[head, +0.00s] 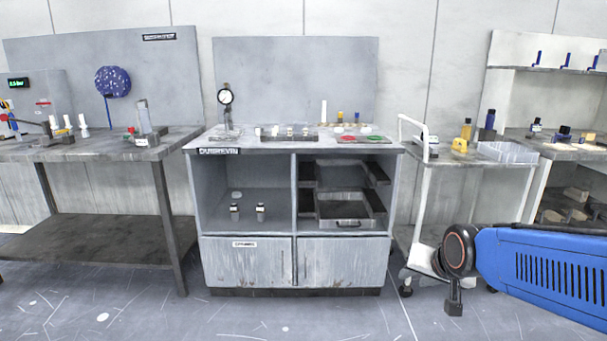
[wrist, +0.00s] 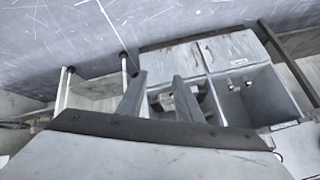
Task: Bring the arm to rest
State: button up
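My arm (head: 545,268) reaches in from the right edge of the head view, a blue link ending in a dark round joint in front of the white cart. A small dark part hangs below that joint; I cannot make out the fingers there. In the wrist view my gripper (wrist: 159,79) shows two grey fingers standing apart with nothing held between them. The gripper is clear of the cabinet, which lies beyond the fingers and appears upside down.
The grey cabinet (head: 247,262) stands in the middle with open shelves and a pull-out tray (head: 344,223). A workbench (head: 95,152) is at left. The white cart (head: 428,195) and a shelved bench (head: 553,148) are at right. The floor (head: 240,318) in front is clear.

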jog(key=s+d+n+g, duration=0.2)
jog(key=s+n+g, duration=0.1)
jog(key=s, duration=1.7)
jog(key=shift+f+n+h, duration=0.15)
jog(key=shift+n+h, duration=0.15)
jog(key=shift+n, duration=0.3)
